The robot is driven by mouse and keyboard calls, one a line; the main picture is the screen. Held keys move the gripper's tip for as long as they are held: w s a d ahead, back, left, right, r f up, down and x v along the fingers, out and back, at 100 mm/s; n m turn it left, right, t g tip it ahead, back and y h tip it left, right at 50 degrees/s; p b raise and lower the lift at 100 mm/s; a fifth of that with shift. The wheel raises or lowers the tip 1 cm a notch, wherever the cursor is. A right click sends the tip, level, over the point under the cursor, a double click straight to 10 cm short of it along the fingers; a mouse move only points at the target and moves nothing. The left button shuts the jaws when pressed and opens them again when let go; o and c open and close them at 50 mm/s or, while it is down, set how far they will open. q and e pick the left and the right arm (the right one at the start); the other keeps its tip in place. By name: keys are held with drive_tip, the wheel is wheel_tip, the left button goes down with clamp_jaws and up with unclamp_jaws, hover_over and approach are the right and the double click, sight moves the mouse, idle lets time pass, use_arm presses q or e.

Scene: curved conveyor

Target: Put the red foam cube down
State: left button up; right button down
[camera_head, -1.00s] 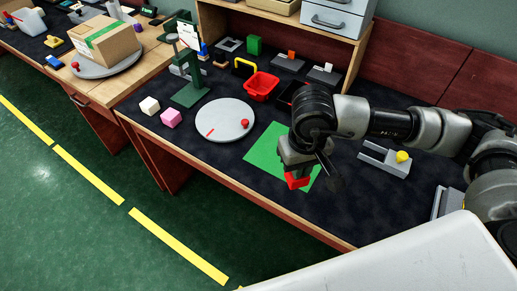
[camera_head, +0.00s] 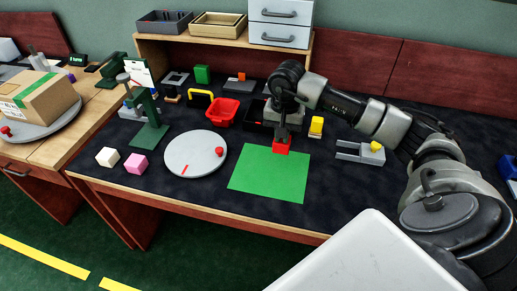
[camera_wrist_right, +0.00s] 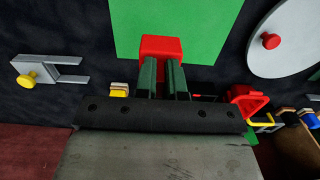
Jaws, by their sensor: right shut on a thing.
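My right gripper is shut on the cube and points down. I cannot tell whether the cube touches the surface. My left gripper is not in view.
A round grey turntable (camera_head: 192,155) lies left of the mat. A red basket (camera_head: 222,113) stands behind it. A grey fixture with a yellow knob (camera_head: 362,151) is to the right. White (camera_head: 107,157) and pink (camera_head: 136,164) cubes lie left. Most of the mat is bare.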

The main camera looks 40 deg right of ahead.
drive_tip(key=w+a+f, duration=0.1)
drive_tip(key=a+f, duration=0.1)
drive_tip(key=f, duration=0.1)
drive_tip(key=w+a+f+p, duration=0.1)
drive_tip(key=w+a+f, duration=0.3)
drive_tip(key=f, duration=0.1)
drive_tip(key=shift+w+f, duration=0.1)
drive_tip(key=shift+f, duration=0.25)
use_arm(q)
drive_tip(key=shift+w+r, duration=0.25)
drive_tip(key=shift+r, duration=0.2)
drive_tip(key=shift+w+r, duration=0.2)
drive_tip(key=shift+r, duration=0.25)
use_arm(e)
drive_tip(key=shift+f, duration=0.2)
drive_tip(key=c, duration=1.2)
unclamp_jaws()
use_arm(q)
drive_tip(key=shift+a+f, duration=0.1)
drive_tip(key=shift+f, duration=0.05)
use_arm(e)
drive_tip(key=shift+r, duration=0.15)
